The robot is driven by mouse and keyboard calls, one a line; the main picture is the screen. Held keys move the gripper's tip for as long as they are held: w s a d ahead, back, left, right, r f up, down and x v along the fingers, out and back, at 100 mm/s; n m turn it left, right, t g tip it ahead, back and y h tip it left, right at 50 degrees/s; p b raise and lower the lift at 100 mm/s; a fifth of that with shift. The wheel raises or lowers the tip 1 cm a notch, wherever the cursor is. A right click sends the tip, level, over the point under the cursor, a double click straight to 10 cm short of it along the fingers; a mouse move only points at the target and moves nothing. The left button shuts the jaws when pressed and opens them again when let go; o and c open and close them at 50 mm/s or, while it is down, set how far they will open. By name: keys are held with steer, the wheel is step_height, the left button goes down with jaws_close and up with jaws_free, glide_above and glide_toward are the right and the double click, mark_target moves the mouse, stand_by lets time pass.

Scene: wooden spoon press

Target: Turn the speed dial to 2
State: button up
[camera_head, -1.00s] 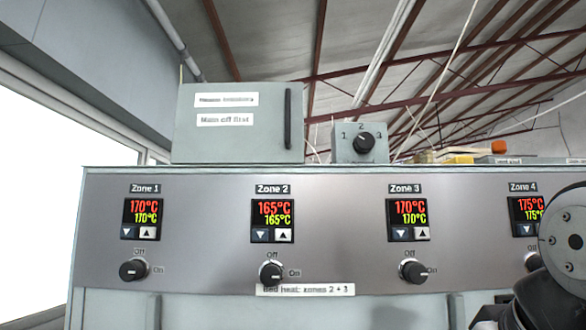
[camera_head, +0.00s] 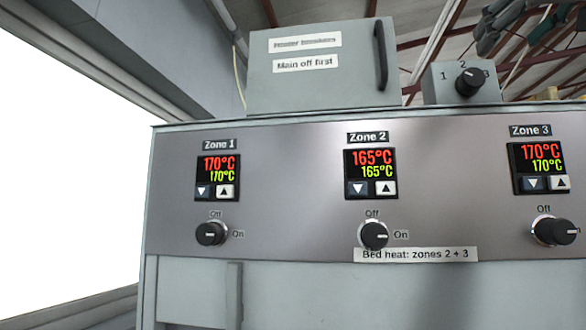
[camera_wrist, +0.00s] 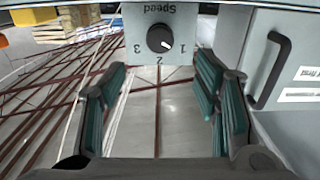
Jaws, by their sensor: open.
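The speed dial (camera_head: 469,82) is a black round knob on a small grey box (camera_head: 432,92) on top of the press cabinet, with labels 1, 2 and 3 around it. Its white mark points toward 1. In the wrist view the dial (camera_wrist: 159,38) appears upside down under the word Speed, its mark also toward 1. My gripper (camera_wrist: 160,90) is open and empty, its teal-padded fingers spread to either side of the dial's line and apart from it. In the head view my gripper (camera_head: 515,25) hangs above and right of the dial box, partly cut off.
A grey breaker box (camera_head: 320,90) with a dark handle (camera_head: 381,54) stands beside the dial box. Below is the panel (camera_head: 290,150) with zone displays and knobs (camera_head: 373,235). In the wrist view, stacked wooden pieces (camera_wrist: 60,25) lie at upper left.

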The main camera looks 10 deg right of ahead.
mark_target(475, 77)
steer(key=p+x, duration=0.1)
steer(key=x, duration=1.1)
steer(key=shift+f, duration=0.1)
steer(key=shift+c, duration=0.2)
steer(key=c, duration=1.1)
